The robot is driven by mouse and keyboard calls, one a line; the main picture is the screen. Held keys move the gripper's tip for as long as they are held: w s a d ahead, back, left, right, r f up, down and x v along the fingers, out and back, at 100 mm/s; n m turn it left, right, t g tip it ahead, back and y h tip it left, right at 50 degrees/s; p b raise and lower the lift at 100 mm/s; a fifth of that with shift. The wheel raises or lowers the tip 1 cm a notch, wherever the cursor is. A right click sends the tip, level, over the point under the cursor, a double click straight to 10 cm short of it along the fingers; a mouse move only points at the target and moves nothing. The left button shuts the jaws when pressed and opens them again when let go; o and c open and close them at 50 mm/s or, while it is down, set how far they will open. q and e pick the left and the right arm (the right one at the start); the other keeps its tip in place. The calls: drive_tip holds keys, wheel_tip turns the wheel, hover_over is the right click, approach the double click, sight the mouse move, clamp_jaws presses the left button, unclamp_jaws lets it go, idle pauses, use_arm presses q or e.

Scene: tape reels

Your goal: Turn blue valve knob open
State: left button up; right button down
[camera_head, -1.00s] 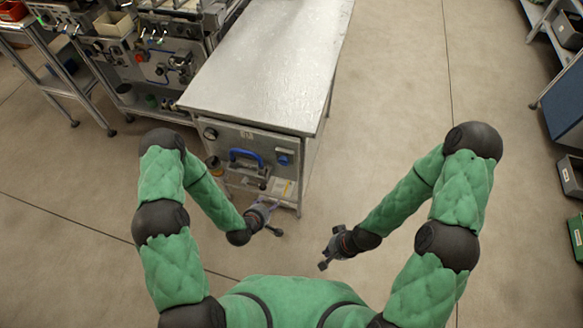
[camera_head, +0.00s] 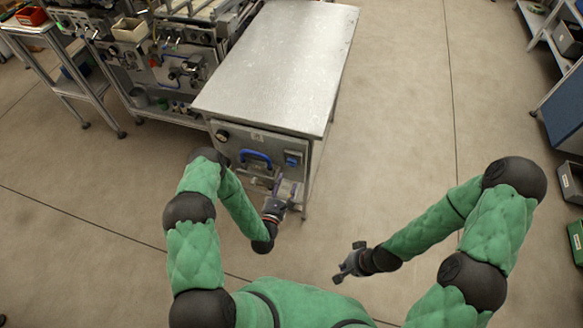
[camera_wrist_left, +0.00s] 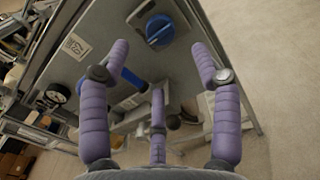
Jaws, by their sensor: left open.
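The blue valve knob (camera_head: 292,158) is on the front panel of the metal-topped cabinet, right of a blue curved handle (camera_head: 256,158). In the left wrist view the round blue knob (camera_wrist_left: 160,30) sits on a grey plate, ahead of and between the spread fingers. My left gripper (camera_head: 287,188) is open and empty, in front of the panel and a little below the knob in the head view. Its purple fingers appear apart from the knob. My right gripper (camera_head: 347,262) has its fingers spread, empty, over the floor at the lower right of the cabinet.
The cabinet's metal top (camera_head: 285,65) is bare. A black-rimmed gauge (camera_wrist_left: 57,93) is on the panel's left side. A machine bench (camera_head: 170,75) stands behind at left. Shelving (camera_head: 562,100) stands far right. The floor right of the cabinet is clear.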

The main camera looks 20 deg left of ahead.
sight(291, 163)
use_arm(q)
drive_tip(key=w+b, duration=0.1)
drive_tip(key=w, duration=0.7)
drive_tip(key=shift+w+d, duration=0.15)
drive_tip(key=shift+w, duration=0.05)
drive_tip(key=c, duration=1.1)
